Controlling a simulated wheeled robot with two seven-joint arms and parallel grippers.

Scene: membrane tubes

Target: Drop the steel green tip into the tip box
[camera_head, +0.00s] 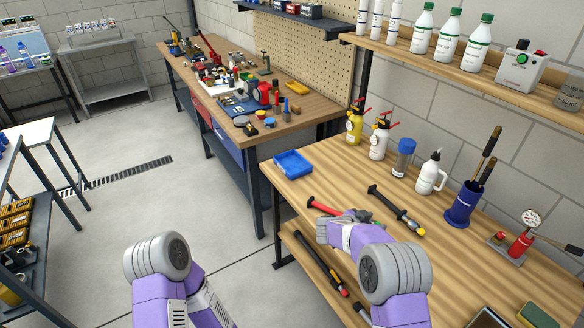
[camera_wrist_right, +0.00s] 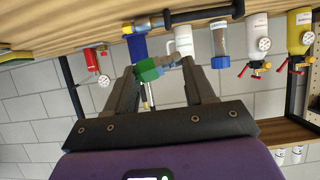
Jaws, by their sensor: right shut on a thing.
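The green tip (camera_wrist_right: 148,70) shows in the right wrist view between the fingers of my right gripper (camera_wrist_right: 159,68), with grey metal beside it. My right gripper (camera_head: 364,214) is shut on it and shows in the head view over the wooden bench, mostly behind my own arm. An open blue box (camera_head: 293,163), which looks like the tip box, sits at the bench's far left corner. The gripper is right of and nearer than this box. My left arm shows at the lower left, but its gripper is not in view.
A black and yellow tool (camera_head: 396,210) and a red-handled tool (camera_head: 322,207) lie near the right gripper. A yellow bottle (camera_head: 355,124), a white bottle (camera_head: 379,139) and a blue cup of tools (camera_head: 462,204) stand along the wall. The bench (camera_head: 335,170) is clear right of the box.

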